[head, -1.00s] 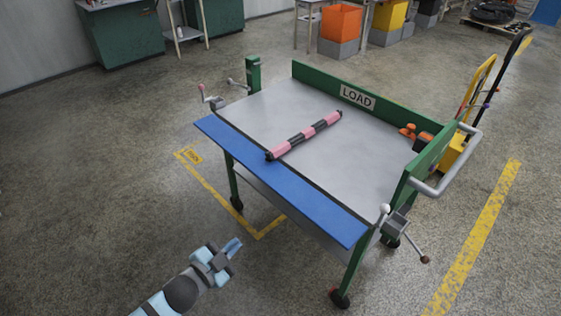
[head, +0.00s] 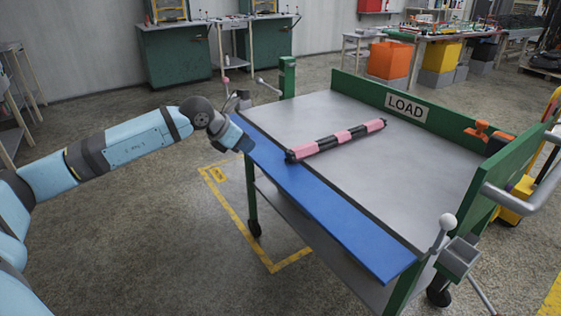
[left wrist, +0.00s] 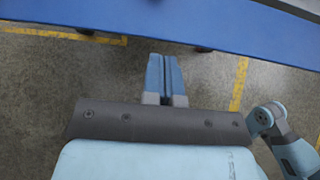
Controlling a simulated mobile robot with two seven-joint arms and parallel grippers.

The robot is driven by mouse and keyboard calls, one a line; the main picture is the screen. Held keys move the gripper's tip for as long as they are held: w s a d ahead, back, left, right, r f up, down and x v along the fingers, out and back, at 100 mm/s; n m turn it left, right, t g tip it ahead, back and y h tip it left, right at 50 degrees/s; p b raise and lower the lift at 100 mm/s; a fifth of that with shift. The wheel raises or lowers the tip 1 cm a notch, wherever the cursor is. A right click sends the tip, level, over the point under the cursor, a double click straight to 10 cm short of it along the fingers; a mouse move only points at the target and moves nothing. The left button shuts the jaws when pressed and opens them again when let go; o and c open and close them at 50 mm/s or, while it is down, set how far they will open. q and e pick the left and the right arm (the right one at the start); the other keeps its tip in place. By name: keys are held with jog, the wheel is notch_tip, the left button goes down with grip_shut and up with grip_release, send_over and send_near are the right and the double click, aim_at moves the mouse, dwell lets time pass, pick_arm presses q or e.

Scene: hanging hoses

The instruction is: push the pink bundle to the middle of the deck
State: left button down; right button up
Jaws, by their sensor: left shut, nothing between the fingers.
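The pink bundle (head: 337,140), a pink roll with black bands, lies diagonally on the grey deck (head: 400,185) of the green cart. Its near end is close to the blue front strip (head: 320,200); its far end points toward the LOAD board. My left gripper (head: 247,146) is shut and empty, near the left part of the blue strip, to the left of the bundle and apart from it. In the left wrist view its closed fingers (left wrist: 164,76) point toward the blue strip's edge (left wrist: 210,30). The bundle is not in that view. My right gripper is not in view.
The LOAD board (head: 406,107) stands along the deck's back edge, and a green side wall (head: 505,190) bounds its right side. An orange tool (head: 490,132) sits by that wall. A crank (head: 267,86) and green post (head: 287,77) stand at the left corner. The deck around the bundle is clear.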

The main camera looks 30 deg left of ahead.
aim_at(288, 158)
pick_arm(q)
jog(key=b+x, duration=0.2)
jog(key=x, duration=0.7)
jog(key=shift+w+d+f, duration=0.2)
jog(key=shift+d+f, duration=0.05)
jog(key=shift+f, duration=0.1)
jog(key=w, duration=0.1)
jog(key=w+d, duration=0.1)
jog(key=w, duration=0.1)
jog(key=shift+d+b, duration=0.1)
jog(key=shift+b, duration=0.25)
jog(key=shift+w+d, duration=0.1)
jog(key=shift+w, duration=0.25)
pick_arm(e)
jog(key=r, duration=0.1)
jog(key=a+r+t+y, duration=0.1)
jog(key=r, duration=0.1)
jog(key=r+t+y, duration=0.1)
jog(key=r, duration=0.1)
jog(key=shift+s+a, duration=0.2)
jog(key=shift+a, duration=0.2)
pick_arm(q)
jog(key=shift+r, duration=0.1)
